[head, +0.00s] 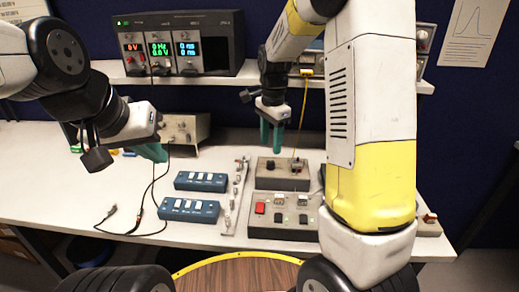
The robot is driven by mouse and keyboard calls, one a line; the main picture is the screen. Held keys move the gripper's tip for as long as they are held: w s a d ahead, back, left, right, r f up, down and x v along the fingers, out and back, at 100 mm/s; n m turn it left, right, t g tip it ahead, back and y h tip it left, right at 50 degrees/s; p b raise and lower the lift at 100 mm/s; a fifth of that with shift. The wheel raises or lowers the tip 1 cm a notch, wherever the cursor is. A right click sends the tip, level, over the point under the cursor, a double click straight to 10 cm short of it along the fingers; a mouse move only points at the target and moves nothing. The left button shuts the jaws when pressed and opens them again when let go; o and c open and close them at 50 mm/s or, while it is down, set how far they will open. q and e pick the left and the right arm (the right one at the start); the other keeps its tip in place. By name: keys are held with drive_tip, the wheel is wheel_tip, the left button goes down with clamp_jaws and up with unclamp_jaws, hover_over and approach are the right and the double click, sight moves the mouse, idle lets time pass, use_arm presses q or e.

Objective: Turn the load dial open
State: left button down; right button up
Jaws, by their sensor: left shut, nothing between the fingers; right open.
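A black knob, which looks like the load dial (271,165), sits on top of a grey box (262,182) on the bench. Its marking is too small to read, so I cannot tell its setting. My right gripper (271,138) points down with its green fingers apart, just above and behind the knob as seen here. I cannot tell whether it touches the knob. My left gripper (152,153) is shut and empty above the left part of the bench, well away from the box.
A panel with a red switch (260,208) stands in front of the grey box. Two blue switch blocks (202,181) lie to the left. Black cables (138,225) lie on the bench (60,170). A shelf holds an instrument with lit displays (180,45). My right arm hides the bench's right part.

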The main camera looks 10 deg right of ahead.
sight(270, 162)
wheel_tip(270, 162, down, 7)
drive_tip(key=shift+r, duration=0.1)
idle(0.3)
clamp_jaws()
